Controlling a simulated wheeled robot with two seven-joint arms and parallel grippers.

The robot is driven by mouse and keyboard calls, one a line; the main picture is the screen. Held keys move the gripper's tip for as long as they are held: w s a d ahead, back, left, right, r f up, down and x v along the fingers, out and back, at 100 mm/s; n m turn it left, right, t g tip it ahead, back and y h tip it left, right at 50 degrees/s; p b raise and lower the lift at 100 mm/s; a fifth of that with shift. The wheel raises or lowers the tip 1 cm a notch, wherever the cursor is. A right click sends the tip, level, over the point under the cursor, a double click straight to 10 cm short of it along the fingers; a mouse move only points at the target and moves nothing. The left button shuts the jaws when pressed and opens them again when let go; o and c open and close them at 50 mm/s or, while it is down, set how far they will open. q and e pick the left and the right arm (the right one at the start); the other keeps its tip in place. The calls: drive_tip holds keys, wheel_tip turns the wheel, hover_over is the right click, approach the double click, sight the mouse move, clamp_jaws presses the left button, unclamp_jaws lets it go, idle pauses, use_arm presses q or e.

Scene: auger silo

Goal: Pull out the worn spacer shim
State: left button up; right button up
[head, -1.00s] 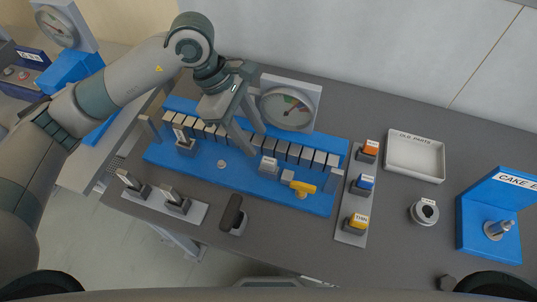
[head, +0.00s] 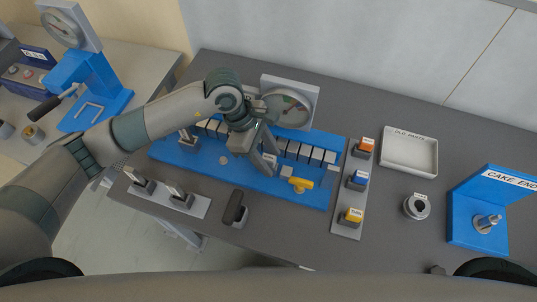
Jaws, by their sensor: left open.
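The blue fixture (head: 222,175) lies across the table with a row of grey blocks (head: 304,152) along its back. A yellow handle (head: 301,185) sits at its right part, beside small pale blocks (head: 286,172). My left gripper (head: 266,160) is open, pointing down over the middle of the block row, its fingers in front of the fixture. I cannot tell whether the fingers touch anything. The worn shim cannot be told apart; my gripper hides part of the row. Orange (head: 366,145), blue (head: 359,178) and yellow (head: 352,215) labelled pieces stand on a rack at the right. My right gripper is not in view.
A dial gauge (head: 301,92) stands behind the fixture. An empty white tray labelled OLD PARTS (head: 409,168) lies at right, with a round grey part (head: 417,207) and the blue CAKE END stand (head: 455,218) near it. A black handle (head: 233,208) stands in front.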

sight(268, 157)
use_arm(q)
clamp_jaws()
drive_tip(key=shift+w+r, duration=0.15)
drive_tip(key=shift+r, duration=0.1)
drive_tip(key=shift+r, duration=0.3)
idle(0.3)
drive_tip(key=shift+r, duration=0.2)
idle(0.5)
drive_tip(key=shift+r+p, duration=0.65)
drive_tip(key=shift+r, duration=2.5)
